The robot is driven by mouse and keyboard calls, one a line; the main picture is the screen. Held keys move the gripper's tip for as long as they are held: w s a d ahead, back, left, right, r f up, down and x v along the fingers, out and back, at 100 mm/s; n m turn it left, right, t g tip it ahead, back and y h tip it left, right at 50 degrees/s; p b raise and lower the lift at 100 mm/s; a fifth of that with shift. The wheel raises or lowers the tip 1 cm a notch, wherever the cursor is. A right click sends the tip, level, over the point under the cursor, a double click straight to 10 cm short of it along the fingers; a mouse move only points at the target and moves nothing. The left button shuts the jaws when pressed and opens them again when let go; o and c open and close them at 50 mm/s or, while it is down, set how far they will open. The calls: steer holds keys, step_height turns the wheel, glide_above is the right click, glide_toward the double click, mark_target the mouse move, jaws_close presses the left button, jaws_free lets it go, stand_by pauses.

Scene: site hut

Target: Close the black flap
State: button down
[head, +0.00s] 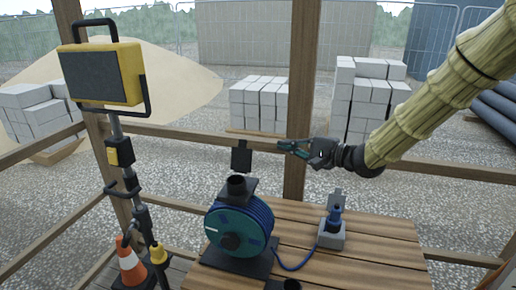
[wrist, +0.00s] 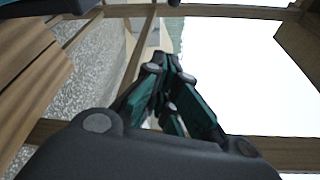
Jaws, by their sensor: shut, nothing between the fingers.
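The black flap (head: 241,160) is a small dark square panel standing upright, raised above and behind the black cylinder (head: 236,186) on top of the blue cable reel (head: 240,225). Its hinge is too small to make out. My gripper (head: 281,146) reaches in from the right, its dark green fingers pointing left towards the flap, with a visible gap between them in the picture. The fingers are shut and empty; they also show in the wrist view (wrist: 160,62). I cannot make out the flap in the wrist view.
A grey socket box (head: 331,234) with a raised grey lid and blue plug stands right of the reel on the slatted wooden table (head: 375,265). A yellow work light (head: 102,75) on a stand and an orange cone (head: 130,262) are at left. A wooden post (head: 300,100) rises behind my gripper.

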mark_target(243, 155)
steer(key=w+a+p, duration=0.2)
steer(key=a+p, duration=0.1)
steer(key=a, duration=0.6)
steer(key=shift+a+r, duration=0.15)
stand_by(0.4)
steer(key=shift+a, duration=0.15)
stand_by(0.3)
